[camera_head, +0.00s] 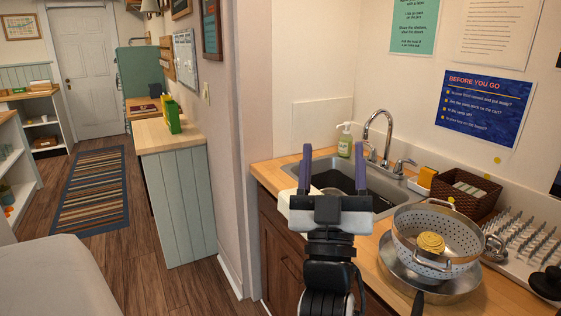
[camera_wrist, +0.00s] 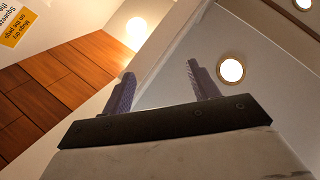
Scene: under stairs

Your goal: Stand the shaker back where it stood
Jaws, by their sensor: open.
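My gripper (camera_head: 333,172) is open, with its two purple fingers apart and pointing up in front of the sink. In the wrist view, my gripper (camera_wrist: 162,90) shows nothing between the fingers, only wall and ceiling behind. I cannot make out a shaker in either view. The place where it stood cannot be told from these frames.
A sink (camera_head: 385,204) with a tap (camera_head: 378,130) and soap bottle (camera_head: 345,142) is set in the wooden counter. At right stand a colander (camera_head: 405,237) in a pan (camera_head: 465,285), a basket (camera_head: 460,200) and a drying rack (camera_head: 528,255). A floor aisle lies left.

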